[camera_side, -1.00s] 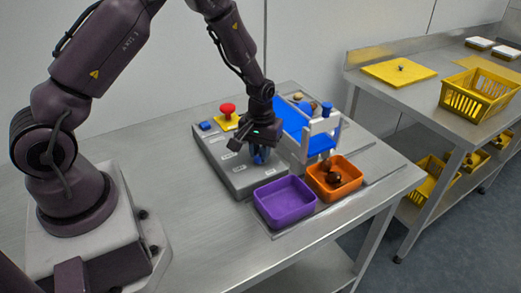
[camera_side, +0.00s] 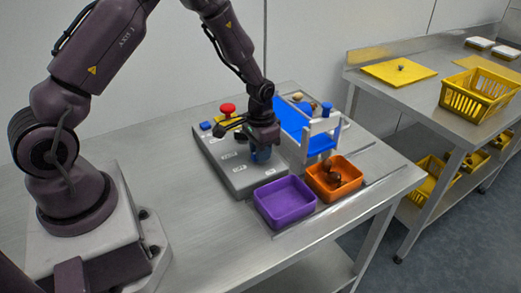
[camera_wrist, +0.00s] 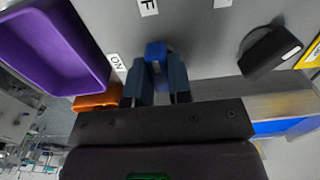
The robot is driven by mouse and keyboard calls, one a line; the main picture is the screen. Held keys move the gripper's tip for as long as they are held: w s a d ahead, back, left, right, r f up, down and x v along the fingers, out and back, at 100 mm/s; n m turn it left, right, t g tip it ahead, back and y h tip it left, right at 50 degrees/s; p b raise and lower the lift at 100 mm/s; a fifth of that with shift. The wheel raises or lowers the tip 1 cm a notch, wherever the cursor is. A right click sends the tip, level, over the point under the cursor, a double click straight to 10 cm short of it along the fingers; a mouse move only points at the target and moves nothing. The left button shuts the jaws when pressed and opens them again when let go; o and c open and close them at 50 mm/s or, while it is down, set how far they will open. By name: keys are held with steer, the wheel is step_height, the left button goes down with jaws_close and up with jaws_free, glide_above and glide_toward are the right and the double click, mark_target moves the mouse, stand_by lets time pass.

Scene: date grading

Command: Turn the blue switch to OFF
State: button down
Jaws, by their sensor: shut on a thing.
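The blue switch (camera_wrist: 155,51) sits on the grey control panel (camera_side: 240,180), between the two fingers of my gripper (camera_wrist: 156,80). My gripper is shut on the switch. In the side view my gripper (camera_side: 262,154) is low over the panel's right part and hides most of the switch. In the wrist view an ON label (camera_wrist: 117,62) lies left of the switch, and a label ending in F (camera_wrist: 148,7) lies beyond it, cut by the picture edge. The fingers hide the switch's base, so I cannot tell exactly where it points.
A red button (camera_side: 227,109) on a yellow base and a small blue button (camera_side: 205,126) are at the panel's back. A black knob (camera_wrist: 268,50) is right of my gripper. A purple bin (camera_side: 285,203), an orange bin (camera_side: 335,178) and a white frame (camera_side: 318,140) over a blue belt (camera_side: 291,118) stand close by.

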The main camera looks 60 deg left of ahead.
stand_by(0.4)
steer(key=c, duration=1)
jaws_free()
steer(key=shift+c, duration=0.2)
step_height(320, 180, up, 13)
steer(key=s+d+r+t, duration=0.2)
steer(key=s+d+r, duration=0.1)
steer(key=s+r, duration=0.5)
steer(key=s+d+r+t, duration=0.3)
steer(key=s+r, duration=0.5)
steer(key=s, duration=0.4)
steer(key=shift+d+r+t, duration=0.3)
steer(key=shift+d, duration=0.45)
